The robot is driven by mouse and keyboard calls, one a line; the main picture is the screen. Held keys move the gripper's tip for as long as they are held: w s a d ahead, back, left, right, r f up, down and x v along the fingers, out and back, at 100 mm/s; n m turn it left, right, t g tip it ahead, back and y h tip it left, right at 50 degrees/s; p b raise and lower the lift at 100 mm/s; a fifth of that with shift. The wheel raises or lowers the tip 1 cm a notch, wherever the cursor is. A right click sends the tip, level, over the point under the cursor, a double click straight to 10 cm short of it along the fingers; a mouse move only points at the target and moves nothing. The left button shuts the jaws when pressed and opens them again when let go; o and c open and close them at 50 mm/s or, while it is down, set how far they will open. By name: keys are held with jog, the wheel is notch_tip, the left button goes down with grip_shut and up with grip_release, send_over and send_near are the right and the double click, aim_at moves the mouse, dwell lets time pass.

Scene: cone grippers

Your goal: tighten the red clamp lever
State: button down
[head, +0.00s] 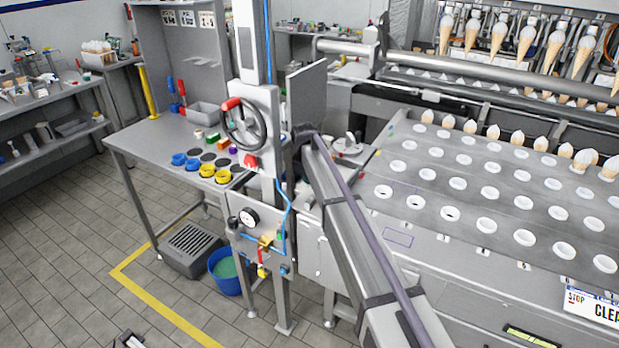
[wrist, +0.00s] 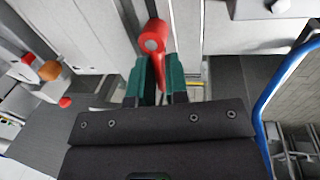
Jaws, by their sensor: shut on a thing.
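The red clamp lever (wrist: 152,42) is in the upper middle of the wrist view, with a round hub at the top and a narrow handle running down. My gripper (wrist: 157,72) has two teal fingers, one on each side of the handle. It is shut on the handle, and the hub sticks out beyond the fingertips. The handle's lower end is partly hidden between the fingers. In the head view my arm reaches up to the machine's column, where I cannot make out the fingers or the lever clearly.
The grey column with a handwheel (head: 244,125) stands beside my arm. A blue hose (wrist: 275,75) curves along the right of the wrist view. A workbench (head: 150,150) with coloured cups is left of the column. The perforated cone conveyor (head: 480,190) lies to the right.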

dwell(0.4)
jog(key=c, duration=1.1)
grip_release()
jog(key=r+p, duration=0.3)
jog(key=s+r+p, duration=0.1)
jog(key=r+p, duration=0.3)
jog(key=s+a+r+p, duration=0.1)
jog(key=r+p, duration=0.2)
jog(key=shift+r+p, duration=0.3)
